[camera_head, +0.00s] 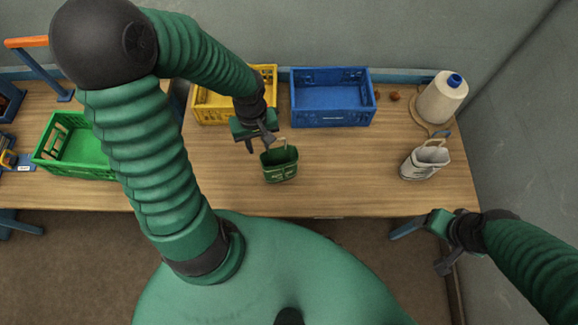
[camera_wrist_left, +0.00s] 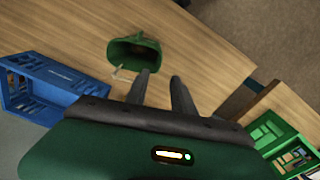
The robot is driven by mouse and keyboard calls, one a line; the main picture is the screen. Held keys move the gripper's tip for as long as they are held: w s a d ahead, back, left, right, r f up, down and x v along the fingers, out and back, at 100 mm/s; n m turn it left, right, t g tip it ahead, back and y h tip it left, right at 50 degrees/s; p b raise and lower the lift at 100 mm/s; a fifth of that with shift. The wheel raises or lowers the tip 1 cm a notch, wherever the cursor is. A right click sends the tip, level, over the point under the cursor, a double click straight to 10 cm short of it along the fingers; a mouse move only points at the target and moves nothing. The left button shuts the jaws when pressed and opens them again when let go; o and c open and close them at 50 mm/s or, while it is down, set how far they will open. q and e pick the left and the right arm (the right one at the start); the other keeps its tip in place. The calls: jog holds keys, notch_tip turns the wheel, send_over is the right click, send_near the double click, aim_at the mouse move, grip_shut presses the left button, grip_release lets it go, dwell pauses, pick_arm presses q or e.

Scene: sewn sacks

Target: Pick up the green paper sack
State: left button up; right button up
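The green paper sack (camera_head: 280,166) stands upright on the wooden table (camera_head: 340,178), near the middle, with its handle loop up. It also shows from above in the left wrist view (camera_wrist_left: 136,54), with its open mouth visible. My left gripper (camera_head: 258,141) is just behind and to the left of the sack's top, close to the handle. In the left wrist view its two fingers (camera_wrist_left: 164,84) are apart with nothing clearly between them; the handle lies beside one finger, and I cannot tell if they touch. My right gripper (camera_head: 444,246) is off the table's front right edge, with its finger state unclear.
A yellow crate (camera_head: 215,117) and a blue crate (camera_head: 332,121) stand at the back. A green crate (camera_head: 75,173) is at the left. The table between the sacks is clear.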

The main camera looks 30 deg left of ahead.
pick_arm(q)
jog(key=b, duration=0.4)
send_over(264, 161)
jog(key=s+d, duration=0.2)
notch_tip(264, 161, down, 11)
jog(key=f, duration=0.1)
jog(key=f+b, duration=0.1)
jog(key=f, duration=0.1)
jog(key=a+f, duration=0.1)
jog(key=f, duration=0.1)
jog(key=shift+s+f, duration=0.2)
jog(key=shift+s, duration=0.15)
jog(key=shift+f, duration=0.25)
jog(key=shift+w+d, duration=0.15)
jog(key=shift+r, duration=0.1)
jog(key=c, duration=0.4)
grip_shut()
